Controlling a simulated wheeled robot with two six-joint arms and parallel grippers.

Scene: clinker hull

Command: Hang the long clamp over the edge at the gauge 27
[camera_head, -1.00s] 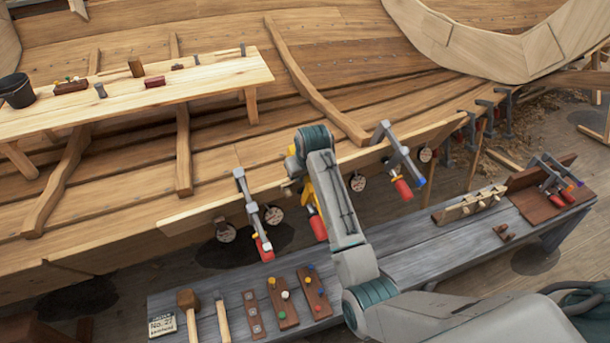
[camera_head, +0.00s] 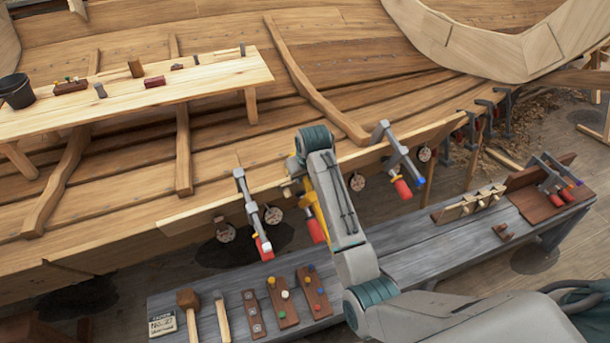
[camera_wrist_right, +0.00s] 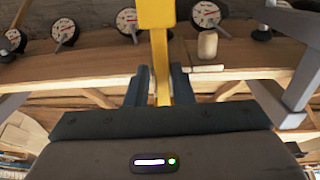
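A yellow clamp with a red handle (camera_head: 315,230) hangs at the plank edge (camera_head: 390,146), partly hidden behind my right arm. In the right wrist view its yellow bar (camera_wrist_right: 162,62) stands between the two fingers of my right gripper (camera_wrist_right: 162,88), which looks shut on it. I cannot tell whether its jaw touches the plank. Round dial gauges hang along the edge, one (camera_head: 273,215) left of the yellow clamp and one (camera_head: 357,182) right of it. Their numbers are too small to read. My left gripper is not in view.
Grey clamps with red handles hang on the edge at left (camera_head: 250,207) and right (camera_head: 397,165). A grey bench (camera_head: 405,245) below carries mallets, wooden strips and more clamps (camera_head: 553,185). A card (camera_head: 162,325) reading No. 27 lies at its left end.

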